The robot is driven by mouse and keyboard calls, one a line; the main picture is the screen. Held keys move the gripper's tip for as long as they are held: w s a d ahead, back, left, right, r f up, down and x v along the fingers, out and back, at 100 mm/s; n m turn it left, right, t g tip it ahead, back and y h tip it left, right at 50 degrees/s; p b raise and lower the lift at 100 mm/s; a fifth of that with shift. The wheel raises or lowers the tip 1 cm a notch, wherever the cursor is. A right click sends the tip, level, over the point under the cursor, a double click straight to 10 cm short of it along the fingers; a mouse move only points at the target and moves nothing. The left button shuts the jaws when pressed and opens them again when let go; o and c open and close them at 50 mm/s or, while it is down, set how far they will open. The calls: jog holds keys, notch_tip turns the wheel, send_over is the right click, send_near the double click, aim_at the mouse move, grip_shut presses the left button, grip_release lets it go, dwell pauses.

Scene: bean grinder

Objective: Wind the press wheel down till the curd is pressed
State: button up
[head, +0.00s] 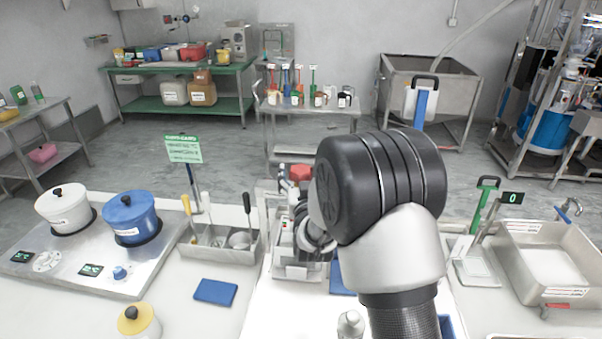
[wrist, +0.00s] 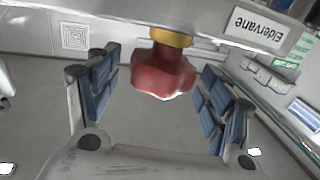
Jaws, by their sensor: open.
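The press wheel is a red lobed knob with a yellow collar; in the wrist view the press wheel (wrist: 163,75) hangs at the top middle, below a pale bar with a label reading "Eldervane". In the head view the red press wheel (head: 299,172) shows just left of my arm, on top of the metal press frame (head: 264,215). My gripper (wrist: 160,105) is open, with its blue-padded fingers on either side of the wheel and visible gaps on both sides. In the head view my arm hides much of the press and most of the gripper. The curd cannot be made out.
A utensil tray (head: 220,245) stands left of the press, with a blue cloth (head: 215,291) in front. A blue pot (head: 130,217) and a white pot (head: 65,209) sit on the hob at left. A scale (head: 474,270) and a steel sink (head: 550,265) stand at right.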

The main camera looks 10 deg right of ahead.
jog(key=shift+w+d, duration=0.1)
jog(key=shift+w, duration=0.7)
jog(key=shift+c, duration=0.3)
jog(key=c, duration=1)
jog(key=o, duration=1.1)
jog(key=shift+c, duration=0.2)
jog(key=shift+s, duration=0.1)
